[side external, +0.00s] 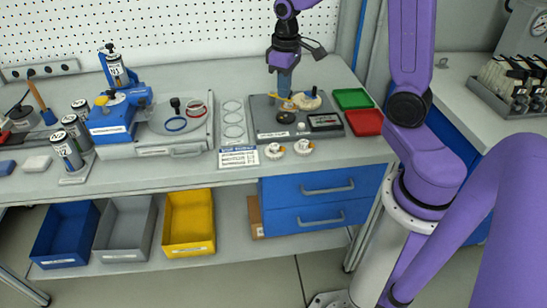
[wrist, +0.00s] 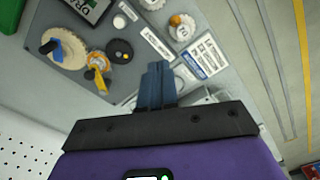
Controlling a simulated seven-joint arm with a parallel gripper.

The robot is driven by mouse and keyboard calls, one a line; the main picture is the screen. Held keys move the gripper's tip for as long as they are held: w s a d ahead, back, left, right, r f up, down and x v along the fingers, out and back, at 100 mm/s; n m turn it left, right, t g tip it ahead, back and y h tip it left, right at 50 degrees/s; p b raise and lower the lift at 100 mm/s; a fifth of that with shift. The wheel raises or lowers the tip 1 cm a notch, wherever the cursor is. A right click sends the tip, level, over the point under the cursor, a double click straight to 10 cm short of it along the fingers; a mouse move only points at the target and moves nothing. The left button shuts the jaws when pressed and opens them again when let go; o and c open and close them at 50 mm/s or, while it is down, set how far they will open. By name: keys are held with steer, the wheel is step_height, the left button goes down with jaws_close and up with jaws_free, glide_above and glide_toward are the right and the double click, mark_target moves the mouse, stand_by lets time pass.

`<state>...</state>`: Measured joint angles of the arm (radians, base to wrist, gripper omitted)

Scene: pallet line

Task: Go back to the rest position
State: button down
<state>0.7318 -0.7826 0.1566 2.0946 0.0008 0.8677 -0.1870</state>
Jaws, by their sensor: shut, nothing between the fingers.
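My gripper (side external: 286,92) hangs pointing down over the dark grey fixture board (side external: 262,122) at the back of the bench. Its blue-grey fingers show pressed together and empty in the wrist view (wrist: 157,72). In the side view the fingertips overlap the area of a small gold-orange piece (side external: 289,105); that piece stands clear of the fingers in the wrist view (wrist: 98,62). A beige disc (side external: 309,101) with a dark knob lies beside it, and a black round part (side external: 285,117) lies in front. Whether the fingertips touch the board cannot be told.
A green tray (side external: 352,98) and a red tray (side external: 364,122) lie right of the board. Two small white cups (side external: 274,151) and a printed sheet (side external: 238,157) lie at the front. A blue clamp device (side external: 118,115) stands left. The pegboard (side external: 180,30) is behind.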

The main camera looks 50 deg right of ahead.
steer(key=s+a+r+n, duration=0.2)
steer(key=s+a+n, duration=0.3)
steer(key=s+a, duration=0.5)
steer(key=s+a+n, duration=0.2)
steer(key=s+n, duration=0.2)
steer(key=s, duration=0.9)
steer(key=shift+s+a+f+n, duration=0.25)
steer(key=shift+s+a+n, duration=0.1)
steer(key=shift+s+n, duration=0.05)
